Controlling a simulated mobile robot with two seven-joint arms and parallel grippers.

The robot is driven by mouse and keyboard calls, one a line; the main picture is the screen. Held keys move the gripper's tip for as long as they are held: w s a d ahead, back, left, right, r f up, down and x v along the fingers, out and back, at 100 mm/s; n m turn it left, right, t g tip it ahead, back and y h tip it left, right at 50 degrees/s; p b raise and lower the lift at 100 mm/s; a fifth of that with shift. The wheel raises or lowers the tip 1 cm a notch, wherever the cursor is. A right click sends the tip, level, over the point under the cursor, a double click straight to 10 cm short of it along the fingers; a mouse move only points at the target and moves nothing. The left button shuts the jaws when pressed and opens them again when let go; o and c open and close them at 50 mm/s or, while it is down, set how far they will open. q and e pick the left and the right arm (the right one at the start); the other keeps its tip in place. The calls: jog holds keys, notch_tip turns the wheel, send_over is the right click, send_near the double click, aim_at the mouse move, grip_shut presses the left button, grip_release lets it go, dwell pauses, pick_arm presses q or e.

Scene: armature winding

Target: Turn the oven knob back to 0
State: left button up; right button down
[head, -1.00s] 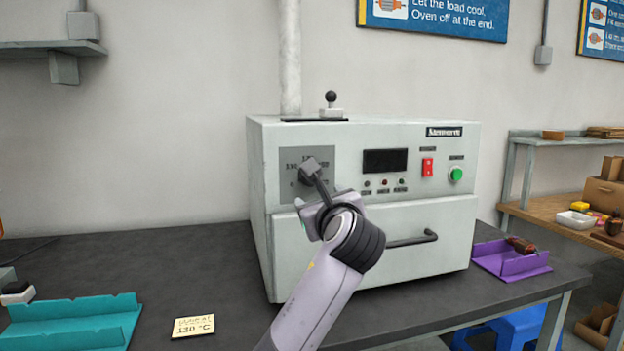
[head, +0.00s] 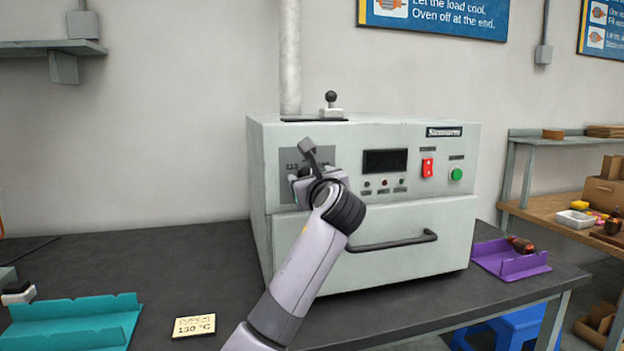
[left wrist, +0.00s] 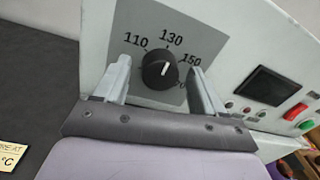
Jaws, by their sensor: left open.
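The oven (head: 400,220) stands on the dark bench, with its grey dial plate (head: 291,158) at the upper left of the front. In the left wrist view the round black knob (left wrist: 152,70) sits on that plate. In the head view my left gripper (head: 312,168) is in front of the dial plate and hides the knob. The 0 mark is hidden. My right gripper is out of view.
The oven's display (head: 386,161), red switch (head: 428,168) and green button (head: 456,174) are right of the dial. The drawer handle (head: 392,241) juts out below. A teal tray (head: 75,325), a 130 °C note (head: 194,326) and a purple tray (head: 511,262) are on the bench.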

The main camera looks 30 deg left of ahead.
pick_arm(q)
jog(key=c, duration=1.1)
jog(key=shift+o, duration=0.2)
